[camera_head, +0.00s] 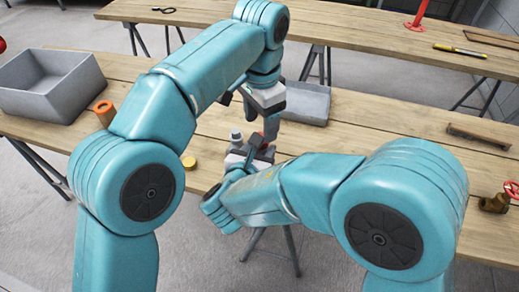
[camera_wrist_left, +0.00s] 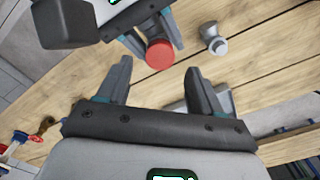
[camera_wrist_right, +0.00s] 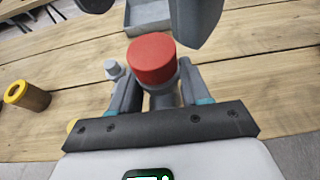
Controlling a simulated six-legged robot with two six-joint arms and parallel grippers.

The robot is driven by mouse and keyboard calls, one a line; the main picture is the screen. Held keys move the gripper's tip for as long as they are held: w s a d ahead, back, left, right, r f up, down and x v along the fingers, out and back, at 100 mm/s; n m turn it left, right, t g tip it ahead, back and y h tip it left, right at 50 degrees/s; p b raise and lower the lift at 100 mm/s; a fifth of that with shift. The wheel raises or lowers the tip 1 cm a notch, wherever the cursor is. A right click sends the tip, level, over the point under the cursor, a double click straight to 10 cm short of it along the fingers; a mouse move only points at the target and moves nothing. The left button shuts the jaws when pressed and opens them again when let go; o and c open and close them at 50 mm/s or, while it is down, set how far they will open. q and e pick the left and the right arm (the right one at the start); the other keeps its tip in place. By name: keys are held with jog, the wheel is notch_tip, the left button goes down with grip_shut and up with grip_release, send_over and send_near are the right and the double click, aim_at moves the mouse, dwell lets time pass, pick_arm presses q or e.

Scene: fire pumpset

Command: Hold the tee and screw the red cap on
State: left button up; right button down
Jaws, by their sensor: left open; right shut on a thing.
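The red cap (camera_wrist_right: 152,60) sits on the upper end of the grey tee (camera_wrist_right: 165,96) in the right wrist view. How far it is threaded I cannot tell. My right gripper (camera_wrist_right: 155,92) is shut on the tee, its fingers on either side below the cap. The cap also shows in the left wrist view (camera_wrist_left: 159,54), just beyond my left gripper (camera_wrist_left: 158,80), which is open and empty. In the head view my left gripper (camera_head: 271,128) hangs close above my right gripper (camera_head: 257,148); the arms hide most of the tee and cap there.
A grey fitting (camera_head: 237,138) and a yellow cap (camera_head: 188,162) are on the table near the grippers. A grey bin (camera_head: 85,100), an orange-topped cylinder (camera_head: 104,111) and a grey tray (camera_head: 315,108) stand around. A brass valve with a red wheel (camera_head: 495,203) is at the right. Bare planks lie between.

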pick_arm(q)
jog(key=shift+r, duration=0.25)
jog(key=c, duration=0.3)
jog(key=n, duration=0.2)
jog(key=shift+s+a+n, duration=0.1)
jog(key=shift+n, duration=0.2)
jog(key=n, duration=0.2)
jog(key=r+n, duration=0.1)
jog(key=n, duration=0.2)
jog(key=shift+a, duration=0.2)
jog(key=n, duration=0.2)
jog(key=r+n, duration=0.1)
jog(key=n, duration=0.3)
jog(key=shift+a+r+n, duration=0.1)
jog(key=shift+r+n, duration=0.15)
jog(key=shift+n, duration=0.15)
jog(key=shift+r+n, duration=0.4)
jog(key=shift+n, duration=0.8)
jog(key=shift+d+r, duration=0.2)
jog(key=shift+d+f, duration=0.1)
jog(key=shift+d, duration=0.05)
